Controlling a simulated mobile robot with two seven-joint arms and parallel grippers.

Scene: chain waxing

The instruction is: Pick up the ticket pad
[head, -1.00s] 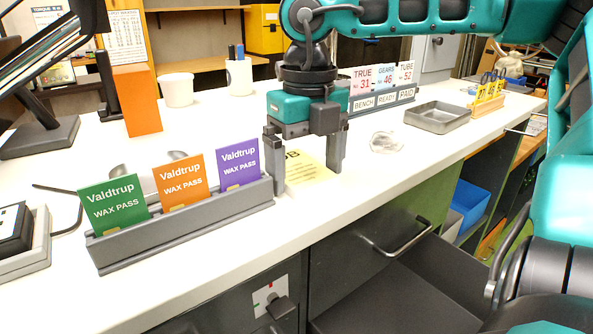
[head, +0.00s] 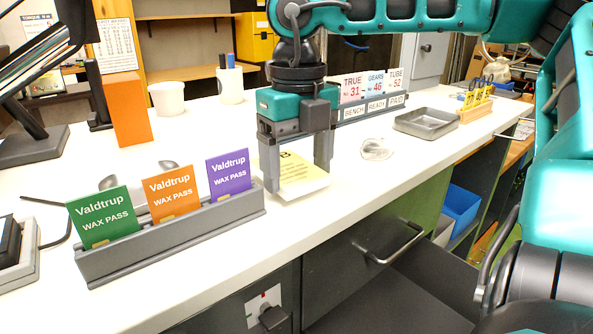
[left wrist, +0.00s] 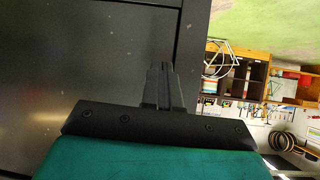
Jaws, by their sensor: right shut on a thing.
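The ticket pad (head: 300,171) is pale yellow with dark print and a white lower edge. In the head view it sits between the two fingers of my right gripper (head: 297,178), which is shut on it. The pad looks slightly raised and tilted over the white counter, just right of the wax pass rack; part of it is hidden behind the fingers. My left gripper (left wrist: 162,88) shows only in the left wrist view, its fingers close together with nothing seen between them, in front of a dark grey panel.
A grey rack (head: 170,238) holds green, orange and purple Valdtrup wax passes. A sign rack (head: 370,115), a grey metal tray (head: 427,123) and a clear small item (head: 376,149) are to the right. A drawer (head: 400,295) stands open below the counter.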

